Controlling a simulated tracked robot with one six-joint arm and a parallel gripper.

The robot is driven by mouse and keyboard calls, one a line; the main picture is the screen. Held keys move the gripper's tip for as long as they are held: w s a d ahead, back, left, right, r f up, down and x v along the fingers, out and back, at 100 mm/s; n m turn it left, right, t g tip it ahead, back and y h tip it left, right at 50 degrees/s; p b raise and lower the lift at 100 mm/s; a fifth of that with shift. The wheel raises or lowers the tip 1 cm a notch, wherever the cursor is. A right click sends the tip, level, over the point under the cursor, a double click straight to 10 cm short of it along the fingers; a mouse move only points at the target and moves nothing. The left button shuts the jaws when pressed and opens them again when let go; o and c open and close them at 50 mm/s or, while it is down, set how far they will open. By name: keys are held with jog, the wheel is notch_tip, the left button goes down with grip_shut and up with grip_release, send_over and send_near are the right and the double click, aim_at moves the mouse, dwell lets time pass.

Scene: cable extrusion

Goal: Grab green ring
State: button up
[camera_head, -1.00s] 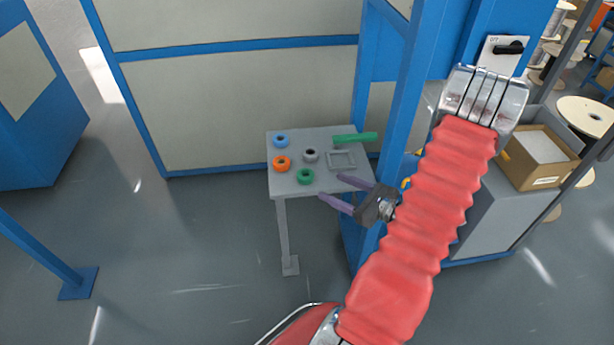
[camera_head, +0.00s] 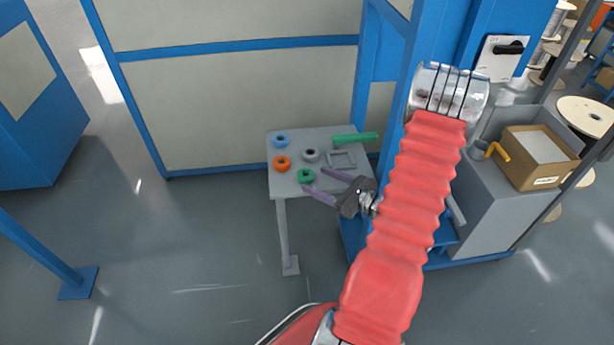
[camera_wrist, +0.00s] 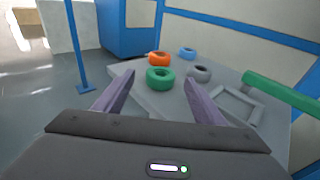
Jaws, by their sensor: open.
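The green ring (camera_head: 306,176) lies flat near the front edge of a small grey table (camera_head: 290,150). My gripper (camera_head: 312,181) is open and empty, with its two purple fingers pointing left toward the ring from the table's right side. In the wrist view the green ring (camera_wrist: 160,78) shows ahead, between the directions of the two fingers (camera_wrist: 158,80) and beyond their tips. The ring appears apart from both fingers.
An orange ring (camera_head: 282,163), a grey ring (camera_head: 310,155) and a blue ring (camera_head: 280,141) lie near the green one. A grey square frame (camera_head: 341,159) and a green bar (camera_head: 355,138) lie at the right. A blue post (camera_head: 408,90) stands beside the table.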

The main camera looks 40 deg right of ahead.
aim_at(309, 176)
jog(key=x, duration=0.4)
jog(key=shift+d, duration=0.1)
dwell(0.4)
jog(key=c, duration=1.1)
jog(key=shift+r, duration=4.95)
